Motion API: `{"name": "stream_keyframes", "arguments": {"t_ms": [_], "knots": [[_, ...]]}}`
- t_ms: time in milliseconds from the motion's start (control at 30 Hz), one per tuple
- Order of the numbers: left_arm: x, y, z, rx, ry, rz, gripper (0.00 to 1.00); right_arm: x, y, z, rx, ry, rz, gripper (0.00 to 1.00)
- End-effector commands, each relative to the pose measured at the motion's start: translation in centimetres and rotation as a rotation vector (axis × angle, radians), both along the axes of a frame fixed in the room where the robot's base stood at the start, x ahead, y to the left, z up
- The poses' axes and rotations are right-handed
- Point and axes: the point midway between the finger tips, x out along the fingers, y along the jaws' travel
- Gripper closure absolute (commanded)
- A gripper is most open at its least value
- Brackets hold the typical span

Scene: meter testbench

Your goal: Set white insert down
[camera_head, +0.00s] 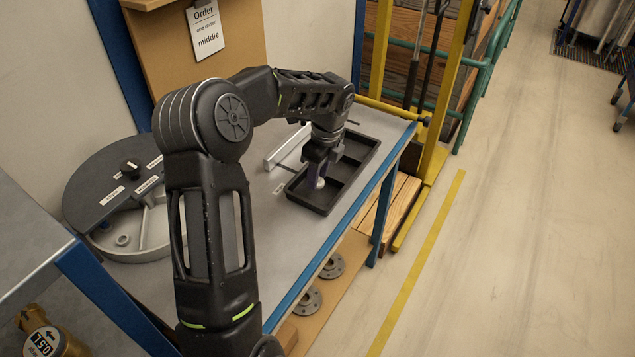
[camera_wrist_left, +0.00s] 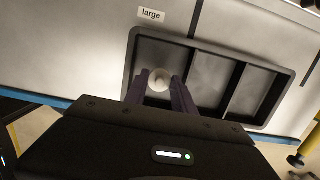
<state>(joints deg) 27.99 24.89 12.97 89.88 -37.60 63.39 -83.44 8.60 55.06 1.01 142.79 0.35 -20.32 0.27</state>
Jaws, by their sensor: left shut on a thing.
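The white insert (camera_wrist_left: 159,80) is small and round. My left gripper (camera_wrist_left: 160,92) is shut on it, with a purple finger on each side. In the head view the insert (camera_head: 320,183) shows just below the fingertips of the left gripper (camera_head: 318,170). Gripper and insert are over the near compartment of a black tray (camera_head: 322,208) with three compartments in a row. I cannot tell whether the insert touches the tray floor. My right gripper is not in view.
A light bar (camera_head: 287,147) lies on the bench behind the tray. A round grey fixture with a dark labelled lid (camera_head: 118,190) stands at the left. A card reading "Order, one meter, middle" (camera_head: 207,28) hangs at the back. The blue bench edge (camera_head: 340,235) runs close to the tray.

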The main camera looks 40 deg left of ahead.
Motion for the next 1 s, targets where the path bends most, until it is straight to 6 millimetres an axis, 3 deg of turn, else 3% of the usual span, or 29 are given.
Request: {"name": "stream_keyframes", "arguments": {"t_ms": [200,600,633,867,1000], "knots": [[-0.1,0.0,-2.8,-0.001,0.003,-0.001,1.0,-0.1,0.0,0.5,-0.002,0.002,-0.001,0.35],[0.0,0.0,-3.4,-0.001,0.001,0.0,1.0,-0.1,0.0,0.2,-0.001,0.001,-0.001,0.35],[0.0,0.0,-3.3,-0.001,0.0,0.0,0.68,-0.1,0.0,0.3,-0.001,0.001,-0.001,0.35],[0.0,0.0,-3.3,-0.001,0.0,0.0,0.49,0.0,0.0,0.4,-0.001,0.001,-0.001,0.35],[0.0,0.0,-3.3,-0.001,0.001,0.0,0.47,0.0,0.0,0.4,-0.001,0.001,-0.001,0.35]]}}
